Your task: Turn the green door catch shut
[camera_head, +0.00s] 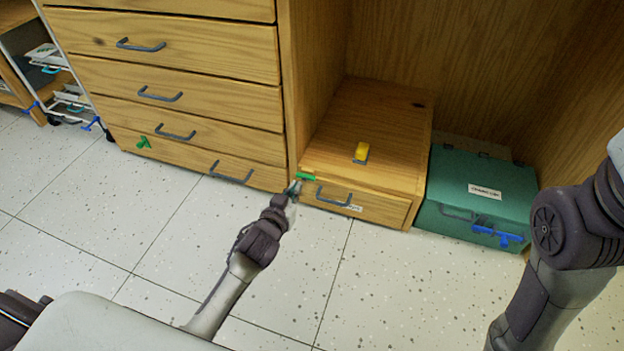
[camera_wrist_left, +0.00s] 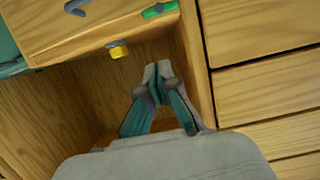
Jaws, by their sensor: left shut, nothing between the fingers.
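A green catch (camera_head: 306,176) lies lengthwise along the top front edge of a low wooden drawer box (camera_head: 377,112), at its left corner. It also shows in the left wrist view (camera_wrist_left: 160,10), at the top. My left gripper (camera_head: 295,187) is shut and empty, just in front of and below the catch's left end in the head view. In the left wrist view its closed fingertips (camera_wrist_left: 157,71) appear apart from the catch; I cannot tell if they touch anything. A second green catch (camera_head: 143,142) sits tilted on the chest of drawers. My right gripper is out of view.
A yellow catch (camera_head: 361,152) is on the box top, above a drawer handle (camera_head: 334,196). A teal case (camera_head: 480,180) with a blue latch (camera_head: 497,235) stands to the right. The chest of drawers (camera_head: 190,75) is to the left. Speckled floor (camera_head: 100,215) in front is clear.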

